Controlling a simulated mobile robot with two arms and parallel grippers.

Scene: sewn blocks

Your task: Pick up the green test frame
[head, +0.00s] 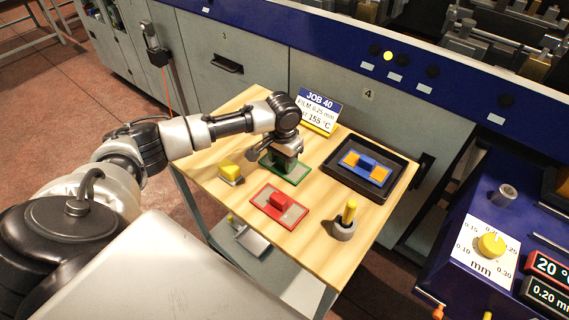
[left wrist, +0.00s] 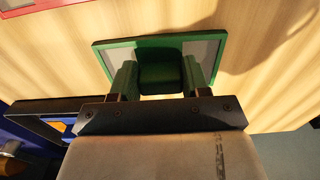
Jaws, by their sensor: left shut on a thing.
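The green test frame (head: 297,175) lies on the wooden table under my left gripper (head: 284,162). In the left wrist view, the green test frame (left wrist: 121,57) shows a flat plate with grey panels and a raised green block in its middle. My left gripper (left wrist: 160,78) has one finger on each side of that block and is shut on it. The gripper hides part of the frame in the head view. I cannot tell whether the frame touches the table. My right gripper is not in view.
A yellow-handled tool stands in a grey holder (head: 343,230). A black tray (head: 397,190) holds a blue frame (head: 373,162). The JOB 40 sign (head: 318,108) stands at the back edge.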

